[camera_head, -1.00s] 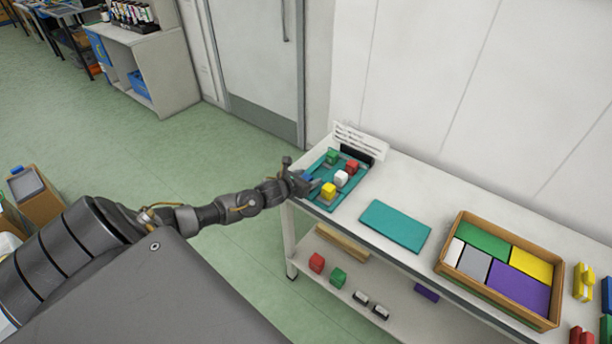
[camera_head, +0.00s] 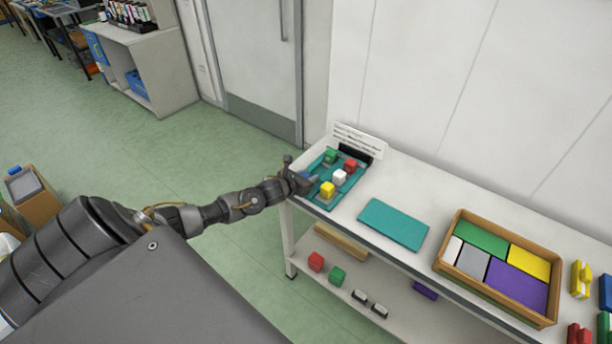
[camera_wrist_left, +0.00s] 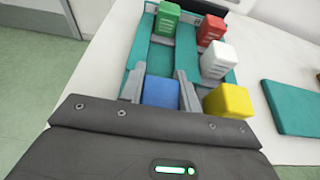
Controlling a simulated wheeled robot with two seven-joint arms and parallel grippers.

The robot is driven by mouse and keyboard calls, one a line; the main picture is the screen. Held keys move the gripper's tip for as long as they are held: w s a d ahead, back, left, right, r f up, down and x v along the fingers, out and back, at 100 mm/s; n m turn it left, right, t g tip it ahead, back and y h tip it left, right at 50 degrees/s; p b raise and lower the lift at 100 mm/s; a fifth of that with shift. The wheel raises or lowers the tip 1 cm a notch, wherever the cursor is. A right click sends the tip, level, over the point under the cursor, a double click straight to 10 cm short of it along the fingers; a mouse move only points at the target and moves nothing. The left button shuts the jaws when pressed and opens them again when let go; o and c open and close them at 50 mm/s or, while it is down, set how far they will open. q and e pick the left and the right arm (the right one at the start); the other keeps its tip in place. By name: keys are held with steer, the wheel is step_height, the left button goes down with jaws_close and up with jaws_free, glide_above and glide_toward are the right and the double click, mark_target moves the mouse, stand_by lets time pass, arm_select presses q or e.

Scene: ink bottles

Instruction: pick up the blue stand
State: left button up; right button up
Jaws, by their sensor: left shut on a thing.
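The blue stand (camera_wrist_left: 160,92) is a small blue block between the fingers of my left gripper (camera_wrist_left: 160,88) in the left wrist view. The gripper is shut on it, at the left side of the teal tray (camera_wrist_left: 160,54). In the head view, my left gripper (camera_head: 305,184) reaches over the tray (camera_head: 322,199), and the blue block is mostly hidden by it. Whether the block touches the tray is not clear. A yellow block (camera_wrist_left: 228,101) sits just right of the gripper. A white block (camera_wrist_left: 217,60), a red block (camera_wrist_left: 211,30) and a green block (camera_wrist_left: 167,20) stand farther back. My right gripper is not in view.
A flat teal mat (camera_head: 394,224) lies right of the tray on the white table (camera_head: 440,190). A cardboard box (camera_head: 450,270) of coloured pieces stands farther right. A white sign (camera_head: 360,138) is behind the tray. The lower shelf holds several small blocks.

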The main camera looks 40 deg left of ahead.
arm_select(q)
steer(key=shift+r, duration=0.1)
steer(key=shift+r, duration=0.25)
step_height(320, 180, up, 2)
steer(key=shift+r+b, duration=0.1)
steer(key=shift+b, duration=0.7)
steer(key=s+a+r+b, duration=0.1)
steer(key=s+a+r, duration=0.1)
steer(key=s+r, duration=0.3)
steer(key=s+a+r+b, duration=0.1)
steer(key=s+a+r, duration=0.1)
steer(key=s+r, duration=0.3)
steer(key=s, duration=0.3)
steer(key=shift+a, duration=0.35)
